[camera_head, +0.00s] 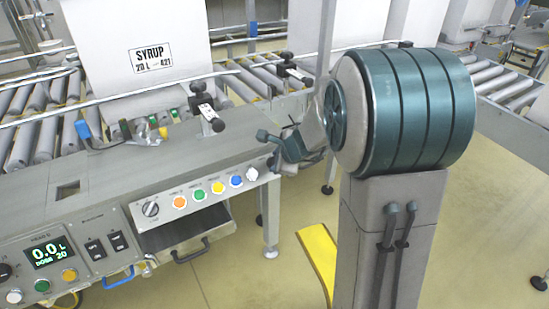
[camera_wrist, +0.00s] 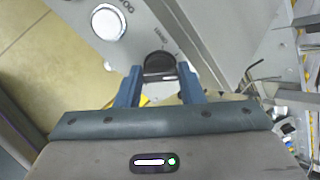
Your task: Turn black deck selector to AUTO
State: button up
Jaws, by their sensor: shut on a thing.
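The black deck selector (camera_wrist: 159,62) is a round dark knob on a grey panel, in the wrist view. Small lettering beside it is too small to read surely, and I cannot tell which position it points to. My gripper (camera_wrist: 160,73) has its two blue fingers on either side of the knob, shut on it. In the head view my gripper (camera_head: 272,148) is at the right end of the machine's deck, and the selector there is hidden or too small to tell.
A white round button (camera_wrist: 108,22) sits close to the knob.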

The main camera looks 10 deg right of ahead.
jog(key=shift+r+m, duration=0.15)
jog(key=shift+m, duration=0.95)
jog(key=shift+p, duration=0.3)
jog(key=o, duration=0.7)
jog(key=p+v, duration=0.7)
jog(key=v, duration=0.6)
jog(key=shift+s+a+r, duration=0.15)
jog(key=shift+s+r, duration=0.1)
